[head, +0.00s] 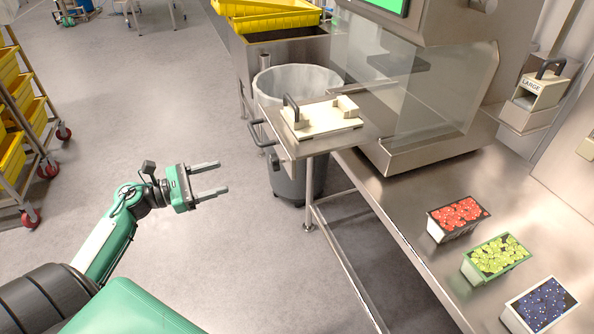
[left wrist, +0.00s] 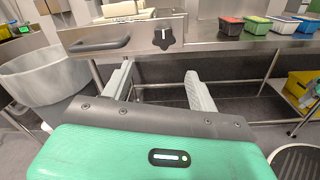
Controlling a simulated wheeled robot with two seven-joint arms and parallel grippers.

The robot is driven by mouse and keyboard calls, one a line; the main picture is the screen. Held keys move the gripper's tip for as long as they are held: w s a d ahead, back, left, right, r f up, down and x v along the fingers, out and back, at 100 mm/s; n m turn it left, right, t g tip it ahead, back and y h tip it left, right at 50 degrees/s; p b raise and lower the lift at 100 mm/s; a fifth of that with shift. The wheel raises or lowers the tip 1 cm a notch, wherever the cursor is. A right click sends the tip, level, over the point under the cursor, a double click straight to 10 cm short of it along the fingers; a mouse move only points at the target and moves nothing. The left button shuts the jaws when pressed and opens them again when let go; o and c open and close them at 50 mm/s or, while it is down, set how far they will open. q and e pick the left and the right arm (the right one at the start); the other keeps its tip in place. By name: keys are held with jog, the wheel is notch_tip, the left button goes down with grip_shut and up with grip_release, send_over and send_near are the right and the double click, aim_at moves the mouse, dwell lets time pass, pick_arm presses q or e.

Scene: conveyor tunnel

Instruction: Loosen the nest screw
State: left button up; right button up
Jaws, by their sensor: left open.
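The nest screw is a dark star-shaped knob (left wrist: 167,37) with a pale bar on its face, on the front steel edge of the table. It shows in the left wrist view, above and between my fingers. In the head view a small part on the table's end (head: 272,161) seems to be this knob. The cream nest plate (head: 322,119) with a black handle lies on the table top above it. My left gripper (head: 223,177) is open and empty, apart from the knob, left of the table end. It also shows in the left wrist view (left wrist: 160,72). My right gripper is out of view.
A dark bar handle (left wrist: 98,45) sticks out left of the knob. A lined bin (head: 292,82) stands beside the table. Fruit punnets (head: 458,217) line the right of the bench. A yellow-bin cart (head: 22,150) is far left. The floor between is clear.

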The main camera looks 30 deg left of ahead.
aim_at(270, 164)
pick_arm(q)
jog(key=shift+m+g, duration=0.3)
jog(key=shift+m, duration=0.2)
jog(key=x, duration=0.4)
jog(key=p+x, duration=0.1)
jog(key=x, duration=0.3)
jog(key=r+p+x, duration=0.1)
jog(key=x, duration=0.4)
jog(key=shift+s+d, duration=0.2)
jog(key=shift+d, duration=0.05)
jog(key=shift+w+d+f, duration=0.1)
jog(key=shift+w+d, duration=0.35)
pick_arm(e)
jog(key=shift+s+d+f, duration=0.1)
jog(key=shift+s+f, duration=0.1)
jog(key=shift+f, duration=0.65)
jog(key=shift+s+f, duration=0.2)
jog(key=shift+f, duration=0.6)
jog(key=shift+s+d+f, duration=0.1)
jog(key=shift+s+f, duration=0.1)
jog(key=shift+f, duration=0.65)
pick_arm(q)
jog(key=shift+c, duration=0.4)
jog(key=c, duration=0.9)
jog(key=shift+p, duration=0.3)
